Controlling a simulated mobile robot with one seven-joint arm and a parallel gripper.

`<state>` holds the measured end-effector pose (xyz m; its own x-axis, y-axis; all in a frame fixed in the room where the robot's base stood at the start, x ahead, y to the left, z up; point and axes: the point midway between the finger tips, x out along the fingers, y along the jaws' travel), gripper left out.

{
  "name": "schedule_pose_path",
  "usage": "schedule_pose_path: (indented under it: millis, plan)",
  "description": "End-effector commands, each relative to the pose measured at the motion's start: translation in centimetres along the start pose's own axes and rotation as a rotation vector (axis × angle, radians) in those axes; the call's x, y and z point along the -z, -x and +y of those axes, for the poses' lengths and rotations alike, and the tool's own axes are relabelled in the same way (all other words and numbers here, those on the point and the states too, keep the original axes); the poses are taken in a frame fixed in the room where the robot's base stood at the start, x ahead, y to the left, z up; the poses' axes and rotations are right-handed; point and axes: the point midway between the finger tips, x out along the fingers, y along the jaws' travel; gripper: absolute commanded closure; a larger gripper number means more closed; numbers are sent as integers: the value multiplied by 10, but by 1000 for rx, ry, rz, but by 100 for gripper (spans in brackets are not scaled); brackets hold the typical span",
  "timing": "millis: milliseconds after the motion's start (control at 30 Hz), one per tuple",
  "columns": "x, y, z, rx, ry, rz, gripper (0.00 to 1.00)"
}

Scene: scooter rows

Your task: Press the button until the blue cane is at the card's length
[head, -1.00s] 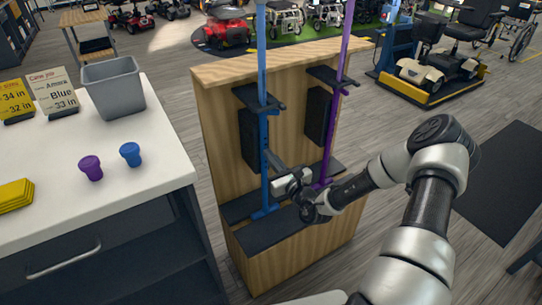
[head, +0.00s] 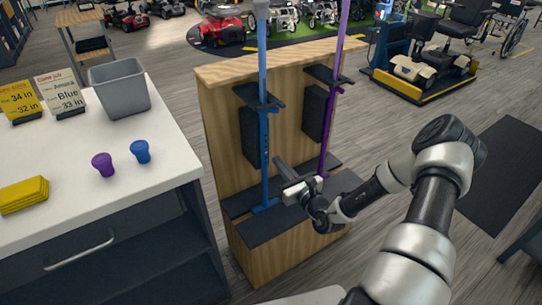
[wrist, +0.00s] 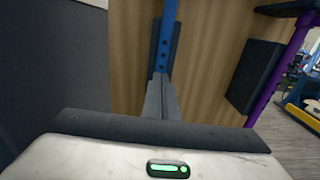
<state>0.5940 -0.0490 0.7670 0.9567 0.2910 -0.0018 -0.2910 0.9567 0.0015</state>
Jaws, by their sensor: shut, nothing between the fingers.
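The blue cane (head: 264,140) stands upright in the left bay of a wooden stand. The wrist view shows its blue tube with a column of dark holes (wrist: 167,35). I cannot make out the button among them. My gripper (head: 278,163) is shut and empty, just right of the cane's lower tube and a little in front. In the wrist view my closed fingers (wrist: 161,80) point at the tube and hide its lower part; I cannot tell whether they touch. The white card (head: 63,94) reads Amora, Blue, 33 in.
A purple cane (head: 329,100) stands in the right bay of the wooden stand (head: 216,150). A yellow card (head: 20,102) shows 34 in and 32 in. The white counter (head: 80,215) holds a grey bin (head: 118,88), purple and blue cups, and yellow pieces.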

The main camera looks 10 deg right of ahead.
Motion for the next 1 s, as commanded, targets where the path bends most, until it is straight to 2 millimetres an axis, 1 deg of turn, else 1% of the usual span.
schedule_pose_path:
  millis: [33,200,300,400,533,1000]
  plan:
    - [-2,13,-1,2,-1,2,100]
    - [-1,48,-1,3,0,1,100]
    - [0,61,-1,2,0,1,100]
    - [0,70,-1,2,1,0,100]
    - [1,74,-1,2,0,0,100]
    - [1,74,-1,2,1,0,100]
